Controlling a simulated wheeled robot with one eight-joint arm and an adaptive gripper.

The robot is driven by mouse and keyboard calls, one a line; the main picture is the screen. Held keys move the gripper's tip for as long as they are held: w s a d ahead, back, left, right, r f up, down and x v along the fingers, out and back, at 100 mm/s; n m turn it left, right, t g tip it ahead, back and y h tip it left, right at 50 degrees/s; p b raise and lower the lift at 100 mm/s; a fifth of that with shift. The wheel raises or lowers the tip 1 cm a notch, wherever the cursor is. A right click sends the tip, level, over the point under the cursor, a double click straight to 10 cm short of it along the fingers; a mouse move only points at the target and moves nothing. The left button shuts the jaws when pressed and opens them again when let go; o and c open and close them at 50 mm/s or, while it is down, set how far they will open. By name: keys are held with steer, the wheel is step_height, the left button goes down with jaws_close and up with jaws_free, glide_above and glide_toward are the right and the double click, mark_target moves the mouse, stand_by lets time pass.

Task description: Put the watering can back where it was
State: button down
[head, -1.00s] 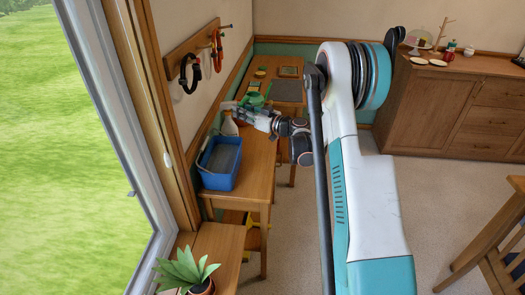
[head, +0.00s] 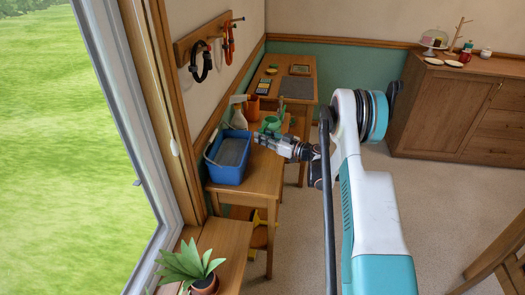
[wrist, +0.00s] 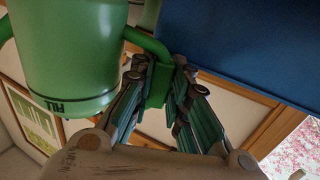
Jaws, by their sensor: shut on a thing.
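The green watering can (head: 271,124) is at my gripper, over the near wooden table (head: 262,178), to the right of the blue bin. My gripper (head: 262,137) reaches in from the right and is shut on the can. In the wrist view, the fingers (wrist: 160,84) are closed on the can's green handle. The can's body (wrist: 68,52) fills the upper left, with a dark fill line and letters upside down in the picture. I cannot tell whether its base touches the table.
The blue bin (head: 226,174) with a grey inside stands close by; its blue side also fills the wrist view's upper right (wrist: 245,40). A spray bottle (head: 239,114) and an orange-brown pot (head: 252,106) stand behind. A potted plant (head: 188,262) is in front.

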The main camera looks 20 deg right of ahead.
steer(key=shift+f+b, duration=0.8)
steer(key=shift+f, duration=1.6)
steer(key=shift+f, duration=0.1)
steer(key=c, duration=1.5)
jaws_free()
steer(key=shift+c, duration=0.2)
steer(key=shift+s+d, duration=0.2)
steer(key=shift+s, duration=0.15)
steer(key=p+v, duration=0.4)
steer(key=v, duration=0.7)
steer(key=shift+s, duration=0.1)
